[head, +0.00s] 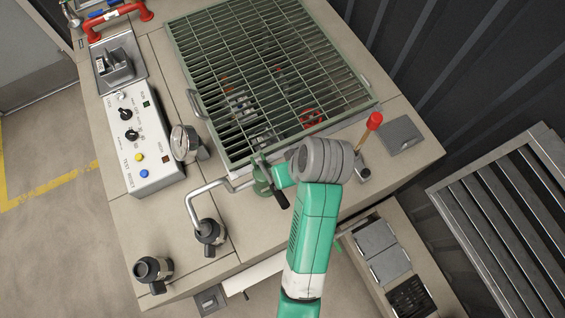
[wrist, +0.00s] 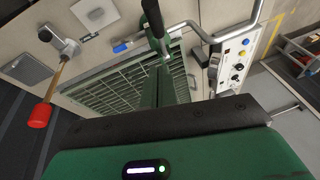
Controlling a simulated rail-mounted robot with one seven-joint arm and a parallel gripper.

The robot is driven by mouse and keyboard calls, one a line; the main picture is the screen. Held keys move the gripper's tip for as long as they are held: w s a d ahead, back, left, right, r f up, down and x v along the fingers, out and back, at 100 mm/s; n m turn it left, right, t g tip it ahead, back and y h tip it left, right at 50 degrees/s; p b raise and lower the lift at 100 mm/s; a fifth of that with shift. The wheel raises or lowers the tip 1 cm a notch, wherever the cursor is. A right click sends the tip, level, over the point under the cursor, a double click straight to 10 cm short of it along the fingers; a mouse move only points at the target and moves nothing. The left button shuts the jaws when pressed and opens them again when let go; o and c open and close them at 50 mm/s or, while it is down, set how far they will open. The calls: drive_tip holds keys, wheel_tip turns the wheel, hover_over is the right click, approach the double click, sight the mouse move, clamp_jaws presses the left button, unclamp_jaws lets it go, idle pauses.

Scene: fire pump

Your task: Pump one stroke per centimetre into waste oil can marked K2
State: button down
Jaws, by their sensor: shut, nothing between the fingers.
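My gripper (wrist: 163,72) is shut and empty, its green fingers together in the wrist view. In the head view my wrist hides most of it, close to a green fitting (head: 262,186) at the grate's front edge. A bent metal pipe (head: 192,203) runs from this fitting towards a dark-topped metal can (head: 209,236); it also shows in the wrist view (wrist: 250,22). A second similar can (head: 152,270) stands at the front left corner. I cannot read a K2 mark on either. A lever with a red knob (head: 375,121) stands right of my wrist, apart from it, also in the wrist view (wrist: 40,115).
A green-framed grate (head: 270,75) covers the bench middle. A control box (head: 138,140) with knobs and buttons and a round gauge (head: 185,143) stand left of it. A red handle (head: 118,22) is at the back left. A slatted metal rack (head: 505,220) lies to the right.

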hover_over(282, 193)
drive_tip(key=w, duration=0.2)
wheel_tip(282, 193, down, 5)
drive_tip(key=f, duration=0.1)
drive_tip(key=s+f, duration=0.1)
drive_tip(key=f+p, duration=0.1)
drive_tip(key=shift+s+f, duration=0.3)
drive_tip(key=shift+f, duration=0.05)
drive_tip(key=shift+s+f, duration=0.15)
drive_tip(key=shift+f, duration=0.25)
drive_tip(key=shift+f, duration=0.1)
